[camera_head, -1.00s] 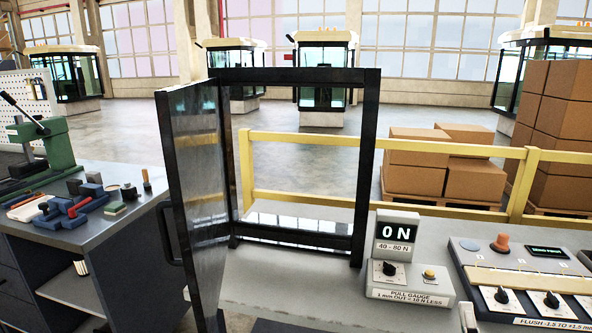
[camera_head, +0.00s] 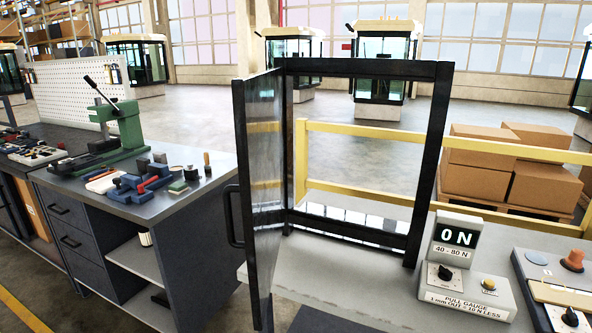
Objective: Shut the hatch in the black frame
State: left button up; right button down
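The hatch (camera_head: 266,170) is a dark glazed panel with a black border, hinged at the left side of the black frame (camera_head: 429,165). It stands wide open, swung out toward me. A black pull handle (camera_head: 230,216) sits on its left face. The frame stands upright on a grey bench (camera_head: 340,272), and I see through its opening to the hall behind. Neither of my grippers shows in the head view.
A pull gauge (camera_head: 463,268) reading "0 N" stands right of the frame, beside a control panel (camera_head: 560,285). A workbench (camera_head: 150,205) with a green press (camera_head: 122,130) and small tools is at left. A yellow rail (camera_head: 350,134) and boxes (camera_head: 480,165) are behind.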

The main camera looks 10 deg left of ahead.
aim_at(258, 105)
jog(key=i+j+z, duration=0.2)
jog(key=j, duration=0.7)
jog(key=j+z, duration=0.25)
jog(key=j, duration=0.65)
